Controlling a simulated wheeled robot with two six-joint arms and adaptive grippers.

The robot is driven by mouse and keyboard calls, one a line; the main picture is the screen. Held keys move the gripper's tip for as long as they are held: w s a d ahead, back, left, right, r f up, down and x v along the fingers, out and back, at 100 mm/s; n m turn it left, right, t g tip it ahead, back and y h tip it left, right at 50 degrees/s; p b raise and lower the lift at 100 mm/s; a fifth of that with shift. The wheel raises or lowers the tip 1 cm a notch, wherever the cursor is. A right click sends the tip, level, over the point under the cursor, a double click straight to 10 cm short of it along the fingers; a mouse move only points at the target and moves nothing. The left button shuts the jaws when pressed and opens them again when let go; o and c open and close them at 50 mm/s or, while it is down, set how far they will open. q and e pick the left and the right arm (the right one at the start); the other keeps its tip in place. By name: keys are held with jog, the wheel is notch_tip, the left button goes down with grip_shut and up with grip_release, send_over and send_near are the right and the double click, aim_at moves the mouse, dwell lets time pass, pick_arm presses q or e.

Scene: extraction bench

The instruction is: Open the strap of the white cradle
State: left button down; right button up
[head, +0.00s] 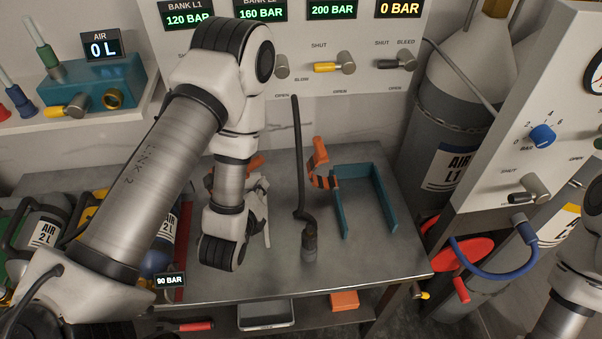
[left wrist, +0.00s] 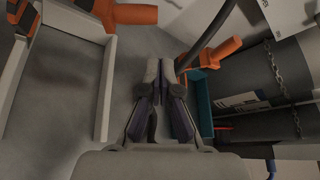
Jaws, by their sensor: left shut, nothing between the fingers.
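The white cradle (left wrist: 106,88) lies on the bench at the left of the left wrist view, its near wall and far end showing. Its orange strap (left wrist: 132,14) is at the far end, cut by the top edge; I cannot tell whether it is fastened. In the head view my left arm covers most of this cradle, and only a bit of orange strap (head: 255,162) shows. My left gripper (left wrist: 160,68) is shut and empty, to the right of the cradle's near wall and apart from the strap. My right gripper is out of view.
A teal cradle (head: 394,205) with an orange strap (head: 321,166) stands to the right. A dark hose (head: 297,150) stands up between the cradles. Air bottles (head: 42,235) lie at the left. The front right of the bench (head: 370,262) is clear.

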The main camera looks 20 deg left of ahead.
pick_arm(q)
jog(key=shift+g, duration=0.4)
jog(key=w+a+f+b, duration=0.1)
jog(key=w, duration=0.1)
jog(key=w+a+f+b, duration=0.1)
jog(key=w+f, duration=0.1)
jog(key=w+a+f+b, duration=0.1)
jog(key=w+a, duration=0.1)
jog(key=shift+w+f, duration=0.15)
jog(key=shift+w, duration=0.2)
jog(key=shift+s+a, duration=0.1)
jog(key=shift+a, duration=0.05)
